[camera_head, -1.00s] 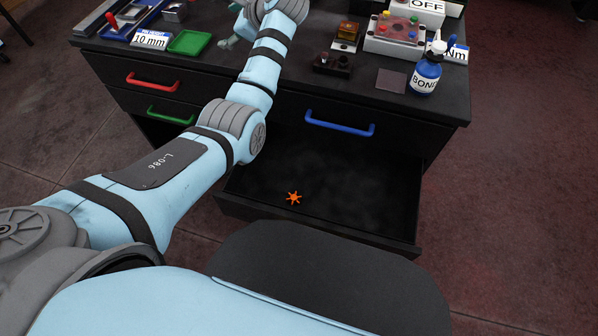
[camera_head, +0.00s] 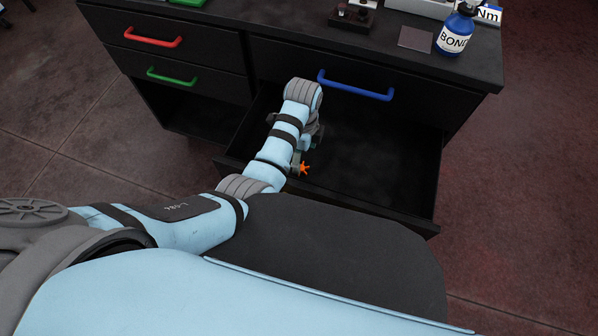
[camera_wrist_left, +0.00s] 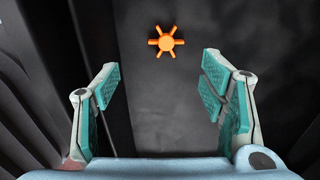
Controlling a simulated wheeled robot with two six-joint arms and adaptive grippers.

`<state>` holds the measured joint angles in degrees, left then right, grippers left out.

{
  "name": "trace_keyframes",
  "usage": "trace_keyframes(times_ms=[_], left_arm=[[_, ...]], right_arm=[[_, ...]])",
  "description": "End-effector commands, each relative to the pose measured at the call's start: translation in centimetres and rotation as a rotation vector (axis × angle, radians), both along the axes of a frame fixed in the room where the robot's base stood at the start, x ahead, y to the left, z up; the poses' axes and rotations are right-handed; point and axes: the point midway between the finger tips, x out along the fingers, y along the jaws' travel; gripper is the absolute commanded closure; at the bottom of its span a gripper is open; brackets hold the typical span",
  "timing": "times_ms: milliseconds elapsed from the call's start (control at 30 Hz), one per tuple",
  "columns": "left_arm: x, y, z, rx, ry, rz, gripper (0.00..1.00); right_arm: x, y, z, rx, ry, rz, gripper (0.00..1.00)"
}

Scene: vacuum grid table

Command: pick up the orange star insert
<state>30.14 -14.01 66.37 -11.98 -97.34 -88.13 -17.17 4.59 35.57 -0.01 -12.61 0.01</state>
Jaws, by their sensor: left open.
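The orange star insert (camera_head: 304,168) lies on the dark floor of the open drawer (camera_head: 385,205), near its left front. In the left wrist view the orange star insert (camera_wrist_left: 166,42) shows whole, ahead of and between the two jaws, touching neither. My left gripper (camera_wrist_left: 162,85) is open and empty, with teal pads on its fingers. In the head view my left gripper (camera_head: 300,160) is down in the drawer right beside the star, partly hidden by my own wrist. My right gripper is in neither view.
A blue handle (camera_head: 355,86) is on the cabinet front above the open drawer. Red (camera_head: 152,38) and green (camera_head: 172,77) handles are at the left. A BOND bottle (camera_head: 456,32) stands on the tabletop. The drawer's right part is clear.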

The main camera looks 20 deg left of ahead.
Motion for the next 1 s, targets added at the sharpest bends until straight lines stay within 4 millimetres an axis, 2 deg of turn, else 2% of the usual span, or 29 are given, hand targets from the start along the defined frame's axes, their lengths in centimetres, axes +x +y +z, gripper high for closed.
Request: trace_keyframes(times_ms=[33,100,267,400,500,767,1000], left_arm=[[0.0,0.0,-1.7,0.0,0.001,0.0,0.35],[0.1,0.0,-2.6,0.001,-0.001,0.001,0.35],[0.2,0.1,-3.3,0.002,-0.003,0.002,0.35],[0.6,0.5,-6.3,0.004,-0.002,0.002,0.35],[0.6,0.6,-7.9,0.003,-0.002,0.002,0.35],[0.6,0.5,-8.0,0.003,-0.004,0.002,0.35],[0.6,0.5,-7.9,0.003,-0.004,0.002,0.73]], right_arm=[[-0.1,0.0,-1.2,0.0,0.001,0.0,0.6],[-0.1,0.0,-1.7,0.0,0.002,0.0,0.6],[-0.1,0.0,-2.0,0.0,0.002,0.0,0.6],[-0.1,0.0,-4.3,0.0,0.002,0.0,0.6],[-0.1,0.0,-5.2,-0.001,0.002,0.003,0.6],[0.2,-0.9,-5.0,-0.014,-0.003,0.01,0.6],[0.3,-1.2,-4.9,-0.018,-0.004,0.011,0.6]])
